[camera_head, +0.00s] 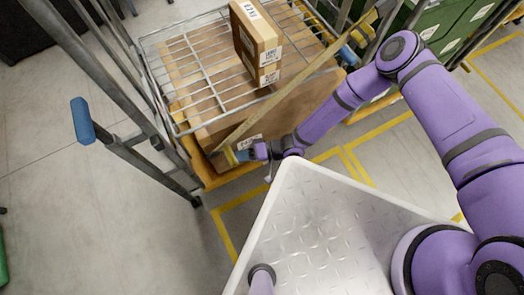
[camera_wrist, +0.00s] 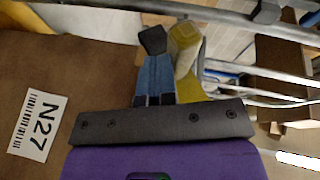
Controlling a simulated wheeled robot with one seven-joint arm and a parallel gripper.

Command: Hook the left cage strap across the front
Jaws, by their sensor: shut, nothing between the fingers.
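The olive-yellow cage strap (camera_head: 285,93) runs diagonally from the upper right of the cage, across its front, down to my gripper (camera_head: 242,155) in the head view. Its yellow lower end lies right at my fingertips. In the wrist view my gripper (camera_wrist: 153,42) shows blue fingers with a dark tip, shut with nothing between them. The yellow strap end (camera_wrist: 188,60) is close beside the fingers; whether they touch is unclear. The roll cage (camera_head: 150,40) holds cartons and a wire shelf. I cannot make out the hook or its catch point.
A carton (camera_head: 255,45) stands on the wire shelf (camera_head: 190,70). A blue-handled bar (camera_head: 85,120) sticks out left. Green crates (camera_head: 440,30) stand at upper right.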

